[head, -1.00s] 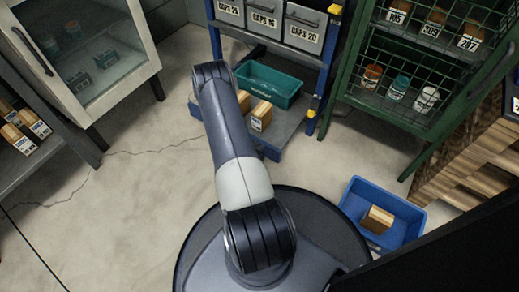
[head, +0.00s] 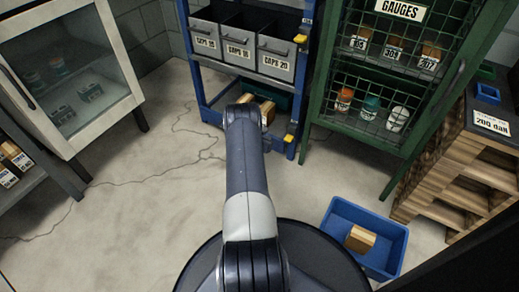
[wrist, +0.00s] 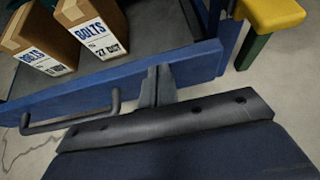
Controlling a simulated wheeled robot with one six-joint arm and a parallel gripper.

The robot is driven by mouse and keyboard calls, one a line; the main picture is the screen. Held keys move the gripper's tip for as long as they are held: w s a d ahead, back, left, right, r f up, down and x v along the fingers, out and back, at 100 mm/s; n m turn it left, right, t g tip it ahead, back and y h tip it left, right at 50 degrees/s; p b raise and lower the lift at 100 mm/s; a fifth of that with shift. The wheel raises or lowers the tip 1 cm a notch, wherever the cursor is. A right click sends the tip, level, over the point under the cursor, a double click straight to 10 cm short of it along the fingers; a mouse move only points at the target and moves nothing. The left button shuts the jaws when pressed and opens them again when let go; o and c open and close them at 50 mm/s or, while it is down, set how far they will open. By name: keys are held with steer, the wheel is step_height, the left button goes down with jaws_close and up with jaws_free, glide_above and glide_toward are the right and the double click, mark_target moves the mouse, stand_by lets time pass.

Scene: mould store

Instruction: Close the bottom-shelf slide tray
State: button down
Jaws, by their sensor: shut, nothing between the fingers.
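The bottom-shelf slide tray (wrist: 95,97) has a blue front panel with a dark bar handle (wrist: 70,122). It carries two cardboard boxes labelled BOLTS (wrist: 92,25). In the head view the tray (head: 212,117) is low in the blue rack, partly hidden behind my arm, so how far it stands out is hard to tell. My gripper (wrist: 153,87) is shut and empty, right of the handle. Its fingertips overlap the front panel in the wrist view; I cannot tell for sure whether they touch. My arm hides the gripper in the head view.
The blue rack (head: 296,92) holds grey bins (head: 238,50) above and a teal bin (head: 281,101) below. A yellow fitting (wrist: 272,12) is right of my gripper. A green mesh cabinet (head: 335,75) and blue crate (head: 375,262) stand right. Floor (head: 120,215) is clear left.

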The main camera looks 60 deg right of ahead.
mark_target(271, 135)
steer(key=d, duration=0.3)
steer(key=shift+w+d, duration=0.15)
steer(key=shift+d, duration=0.15)
steer(key=shift+d+r, duration=0.1)
steer(key=shift+d, duration=0.05)
steer(key=shift+r, duration=0.1)
steer(key=shift+w, duration=0.1)
